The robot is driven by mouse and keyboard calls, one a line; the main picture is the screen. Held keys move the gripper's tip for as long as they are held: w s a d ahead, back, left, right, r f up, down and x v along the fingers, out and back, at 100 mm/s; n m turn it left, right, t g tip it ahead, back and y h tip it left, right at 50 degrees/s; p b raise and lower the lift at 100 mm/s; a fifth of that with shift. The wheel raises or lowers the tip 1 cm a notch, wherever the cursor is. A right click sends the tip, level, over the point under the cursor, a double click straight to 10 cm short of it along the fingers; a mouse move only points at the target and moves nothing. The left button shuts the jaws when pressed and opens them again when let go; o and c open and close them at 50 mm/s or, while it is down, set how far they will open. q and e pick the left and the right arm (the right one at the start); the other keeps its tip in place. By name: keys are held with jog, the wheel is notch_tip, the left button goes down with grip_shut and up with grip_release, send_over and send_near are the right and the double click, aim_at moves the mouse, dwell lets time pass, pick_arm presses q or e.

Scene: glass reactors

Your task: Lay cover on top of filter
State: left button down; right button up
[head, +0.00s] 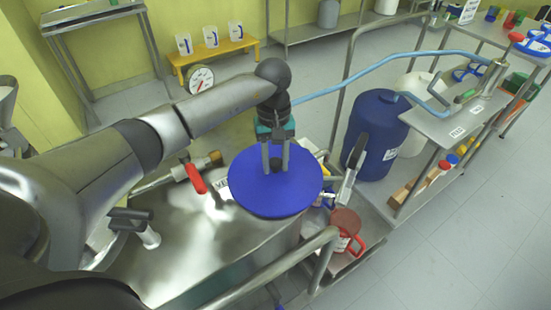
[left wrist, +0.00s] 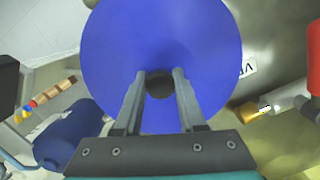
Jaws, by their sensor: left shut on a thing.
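The cover is a round blue disc (head: 252,184) with a small dark knob (left wrist: 159,84) at its middle. My left gripper (head: 276,166) is above the disc, shut on that knob. The left wrist view shows the two fingers (left wrist: 159,88) on either side of the knob. The disc lies over the right end of a shiny metal vessel (head: 190,235). The filter cannot be told apart under the disc, and I cannot tell whether the disc touches what is below. My right gripper is not in view.
A red-handled valve (head: 195,178) and a pressure gauge (head: 201,79) are near the disc. A blue drum (head: 375,135) stands to the right, with a metal rail (head: 245,270) in front. A red-handled jug (head: 345,232) sits low. The floor at right is clear.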

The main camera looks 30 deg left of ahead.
pick_arm(q)
jog(key=shift+f+b, duration=0.55)
dwell(0.4)
jog(key=shift+c, duration=2)
grip_release()
